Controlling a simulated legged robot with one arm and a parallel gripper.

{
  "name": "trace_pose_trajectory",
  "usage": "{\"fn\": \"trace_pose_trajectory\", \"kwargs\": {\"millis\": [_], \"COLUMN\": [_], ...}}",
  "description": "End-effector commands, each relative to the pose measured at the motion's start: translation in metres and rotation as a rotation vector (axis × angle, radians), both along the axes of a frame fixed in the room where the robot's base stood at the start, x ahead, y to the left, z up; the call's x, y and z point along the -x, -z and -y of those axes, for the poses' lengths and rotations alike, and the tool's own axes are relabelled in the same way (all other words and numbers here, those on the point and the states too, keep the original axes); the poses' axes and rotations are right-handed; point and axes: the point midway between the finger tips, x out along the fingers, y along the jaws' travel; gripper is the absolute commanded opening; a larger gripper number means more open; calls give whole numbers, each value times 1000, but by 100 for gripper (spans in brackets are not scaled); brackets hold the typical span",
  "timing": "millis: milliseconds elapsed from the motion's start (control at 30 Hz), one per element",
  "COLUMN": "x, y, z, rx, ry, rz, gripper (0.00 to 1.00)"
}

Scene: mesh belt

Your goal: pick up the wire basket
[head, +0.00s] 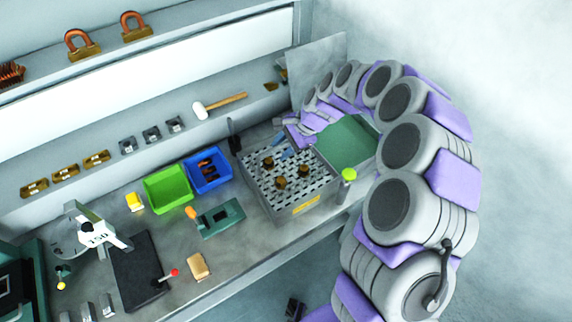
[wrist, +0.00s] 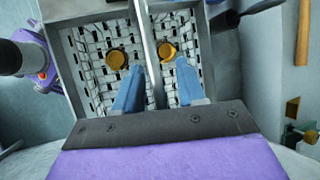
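The wire basket (head: 262,182) appears as a grey, square mesh-patterned box with brass-coloured pieces in it, at the bench's right front; its exact outline is hard to tell from the housing. In the wrist view the basket (wrist: 88,72) fills the upper middle. A thin grey bar (wrist: 147,45) runs across its middle, with a brass piece (wrist: 116,60) on the left and another (wrist: 166,51) on the right. My gripper (head: 286,153) is over the far side of the basket. In the wrist view its blue fingers (wrist: 158,80) are apart, one on each side of the bar. Contact cannot be told.
A mallet (head: 220,105) lies on the shelf. A green-topped knob (head: 348,175) is at the basket's right.

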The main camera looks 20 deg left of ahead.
Motion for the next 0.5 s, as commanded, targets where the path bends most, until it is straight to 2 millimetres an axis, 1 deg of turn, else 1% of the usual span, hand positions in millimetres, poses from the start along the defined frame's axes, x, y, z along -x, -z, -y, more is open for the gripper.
{"fn": "trace_pose_trajectory", "kwargs": {"millis": [200, 500], "x": [0, 0], "y": [0, 0], "z": [0, 0], "rx": [0, 1], "ry": [0, 0], "rz": [0, -1], "gripper": [39, 10]}}
